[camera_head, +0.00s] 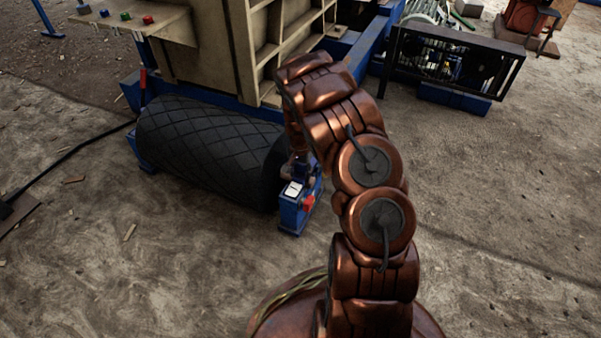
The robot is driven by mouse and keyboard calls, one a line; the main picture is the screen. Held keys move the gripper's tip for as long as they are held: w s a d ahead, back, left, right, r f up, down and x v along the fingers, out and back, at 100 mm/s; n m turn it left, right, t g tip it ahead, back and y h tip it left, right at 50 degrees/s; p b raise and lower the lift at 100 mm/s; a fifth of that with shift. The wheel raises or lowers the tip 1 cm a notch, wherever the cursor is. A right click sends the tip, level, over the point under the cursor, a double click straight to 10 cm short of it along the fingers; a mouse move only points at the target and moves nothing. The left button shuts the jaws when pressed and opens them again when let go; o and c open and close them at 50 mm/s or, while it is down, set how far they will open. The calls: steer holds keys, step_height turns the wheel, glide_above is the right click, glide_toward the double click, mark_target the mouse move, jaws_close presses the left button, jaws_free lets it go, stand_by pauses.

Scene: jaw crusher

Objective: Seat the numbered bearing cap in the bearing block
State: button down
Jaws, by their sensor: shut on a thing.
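The blue bearing block (290,219) stands at the right end of the black ribbed roller, low in the middle of the head view. The bearing cap (292,190), with a white plate bearing a dark mark like a number, is at the top of the block. A small red part shows at its right side. My gripper (298,170) points down from my copper arm directly above the block and is shut on the cap. The fingers are small and partly hidden by my arm. I cannot tell whether the cap is fully down on the block.
The black roller (205,148) lies left of the block, under the beige crusher body (232,50) and its blue frame. A button panel (130,20) is at upper left. A black guarded unit (450,62) stands at upper right. A cable lies at left. The dirt floor in front is mostly clear.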

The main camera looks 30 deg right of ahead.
mark_target(300, 174)
steer(key=c, duration=0.6)
jaws_free()
step_height(300, 174, up, 12)
steer(key=p, duration=0.5)
steer(key=s+a+r+n, duration=0.2)
steer(key=s+a+r, duration=0.4)
steer(key=r, duration=0.3)
steer(key=s+a+r+n+g, duration=0.1)
steer(key=s+a+r+n, duration=0.2)
steer(key=s, duration=0.7)
steer(key=s+a+r+n+g, duration=0.1)
steer(key=s+a+r+n, duration=0.2)
steer(key=s+a+r, duration=0.2)
steer(key=s+a+r+n+g, duration=0.1)
steer(key=s+a+r+n, duration=0.3)
steer(key=s+a, duration=0.5)
steer(key=shift+s+a+r, duration=0.1)
steer(key=shift+s+r, duration=0.05)
steer(key=shift+s, duration=3.5)
